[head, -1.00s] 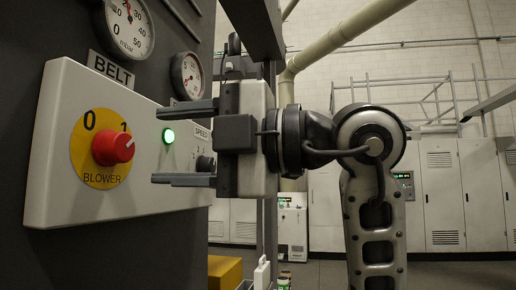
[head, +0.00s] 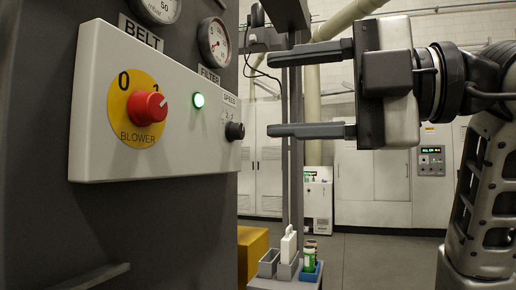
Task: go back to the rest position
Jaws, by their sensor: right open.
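My right gripper (head: 270,91) is in the upper middle of the head view, its two dark fingers pointing left, open and empty. It is to the right of the control panel (head: 95,158) and apart from it. The panel carries a red blower knob (head: 149,106) on a yellow disc, with its mark toward the 1. A green lamp (head: 199,100) is lit beside it, and a black speed knob (head: 235,131) sits at the panel's right end. My left gripper is not in view.
A grey post (head: 292,180) stands behind my gripper. Low in the middle are a yellow block (head: 252,252) and small bins (head: 269,262) with a white object (head: 288,245) and a green can (head: 309,258). White cabinets (head: 375,180) line the back. Floor at right is clear.

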